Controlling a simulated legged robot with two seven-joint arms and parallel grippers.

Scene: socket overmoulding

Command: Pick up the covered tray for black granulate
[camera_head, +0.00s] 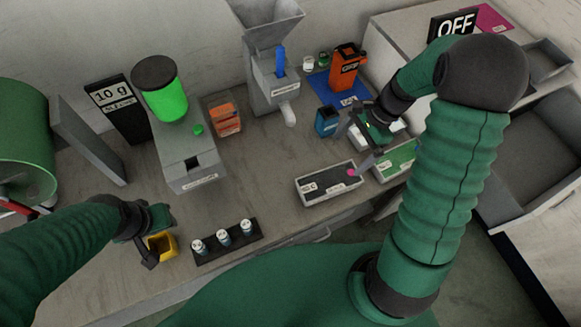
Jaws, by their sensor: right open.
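A long grey-white tray (329,185) with a dark top or contents, a white label and a pink spot near its right end lies at the front of the workbench. My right gripper (357,150) is open above and just behind the tray's right end. One grey finger comes close to the pink spot; I cannot tell whether it touches. A tray with a green surface (397,160) lies to the right, partly behind my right arm. My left gripper (150,247) is at the lower left, by a small yellow container (163,244); whether it grips it is unclear.
A black rack (228,243) with several white-capped vials stands at the front. Behind are a scale-like machine (187,165) with a green jar, orange boxes (224,119), a grey hopper (270,75) and a blue container (327,121). Bare bench lies left of the tray.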

